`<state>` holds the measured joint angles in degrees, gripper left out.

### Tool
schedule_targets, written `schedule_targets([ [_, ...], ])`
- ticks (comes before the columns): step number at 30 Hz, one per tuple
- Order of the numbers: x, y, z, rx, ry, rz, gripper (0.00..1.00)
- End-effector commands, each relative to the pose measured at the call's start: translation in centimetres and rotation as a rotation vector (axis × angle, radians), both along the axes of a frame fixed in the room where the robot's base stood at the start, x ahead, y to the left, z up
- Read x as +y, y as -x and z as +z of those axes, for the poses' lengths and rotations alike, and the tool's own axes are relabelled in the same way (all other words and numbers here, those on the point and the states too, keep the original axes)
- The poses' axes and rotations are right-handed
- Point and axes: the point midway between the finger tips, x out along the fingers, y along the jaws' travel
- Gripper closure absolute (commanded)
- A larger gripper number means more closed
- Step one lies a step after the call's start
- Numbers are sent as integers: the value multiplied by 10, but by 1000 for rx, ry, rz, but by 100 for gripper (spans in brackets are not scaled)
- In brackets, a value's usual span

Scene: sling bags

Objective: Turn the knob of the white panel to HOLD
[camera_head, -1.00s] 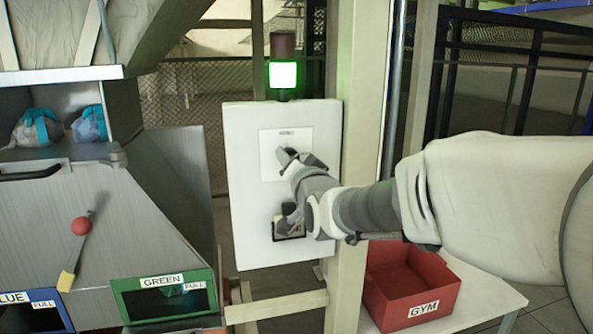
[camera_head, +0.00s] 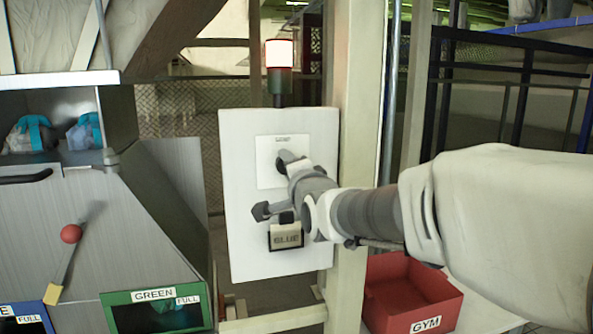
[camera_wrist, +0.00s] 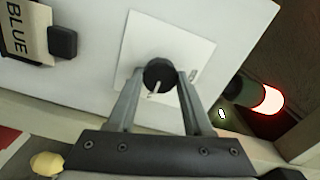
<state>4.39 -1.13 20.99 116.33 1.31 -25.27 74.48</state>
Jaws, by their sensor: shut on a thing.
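The white panel (camera_head: 243,190) stands upright on a post. Its round black knob (camera_wrist: 160,71), with a white pointer mark, sits on a pale square plate (camera_wrist: 197,50). In the wrist view the pointer mark points down and slightly left, towards my palm. My gripper (camera_wrist: 159,79) has one finger on each side of the knob and is shut on it. In the head view my gripper (camera_head: 284,158) covers the knob. Small lettering shows at the top of the plate in the head view, too blurred to read.
A BLUE sign (camera_head: 286,240) and a black button (camera_wrist: 62,41) are lower on the panel. A lamp (camera_head: 279,54) above the panel glows red in the wrist view (camera_wrist: 268,99). A red GYM bin (camera_head: 407,300) stands lower right; a metal chute (camera_head: 75,225) is left.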

Motion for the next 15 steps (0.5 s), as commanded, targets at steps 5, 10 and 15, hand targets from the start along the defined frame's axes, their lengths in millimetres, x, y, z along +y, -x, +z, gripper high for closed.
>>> schedule_targets([
  [5, 0, 0, 1, 3, -13, 0, 100],
  [10, 1, 0, 1, 3, -14, 0, 100],
  [15, 1, 0, 1, 2, -14, 1, 42],
])
